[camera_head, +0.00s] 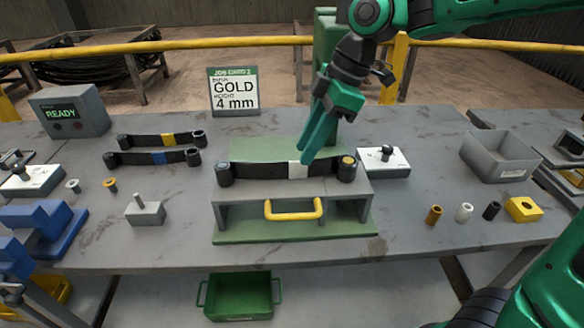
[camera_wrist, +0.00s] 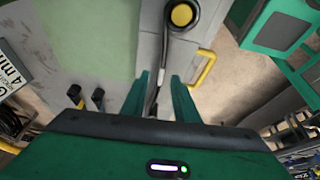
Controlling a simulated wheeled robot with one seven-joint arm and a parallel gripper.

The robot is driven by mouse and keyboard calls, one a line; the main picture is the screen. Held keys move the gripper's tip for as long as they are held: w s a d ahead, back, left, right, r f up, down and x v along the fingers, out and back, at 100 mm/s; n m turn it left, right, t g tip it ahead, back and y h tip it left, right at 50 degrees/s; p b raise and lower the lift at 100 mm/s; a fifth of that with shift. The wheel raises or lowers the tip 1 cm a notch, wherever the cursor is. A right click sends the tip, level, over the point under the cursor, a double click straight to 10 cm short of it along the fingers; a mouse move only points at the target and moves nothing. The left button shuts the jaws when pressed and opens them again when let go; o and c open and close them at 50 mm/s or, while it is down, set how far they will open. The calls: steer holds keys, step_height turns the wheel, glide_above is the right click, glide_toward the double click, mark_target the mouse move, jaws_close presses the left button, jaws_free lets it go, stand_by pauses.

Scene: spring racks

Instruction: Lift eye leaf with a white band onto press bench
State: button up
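The eye leaf with a white band (camera_head: 270,170) is a dark strip with a rolled eye at each end. It appears to lie across the press bench (camera_head: 234,212), which has a grey top, a green base and a yellow handle. The leaf's right eye holds a yellow piece. My gripper (camera_head: 309,158) is just above the leaf, close to the white band. In the wrist view the two fingers (camera_wrist: 159,78) stand apart, with the leaf (camera_wrist: 165,55) running between them. I cannot tell whether the fingers touch the leaf.
Leaves with a yellow band (camera_head: 152,140) and a blue band (camera_head: 155,158) lie to the left. A sign (camera_head: 233,92) reads GOLD, 4 mm. A grey bin (camera_head: 500,157) and several small bushings stand at right. A yellow rail (camera_head: 200,43) runs behind the table.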

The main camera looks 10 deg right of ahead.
mark_target(288, 171)
steer(key=x, duration=0.5)
steer(key=shift+d, duration=0.1)
jaws_close()
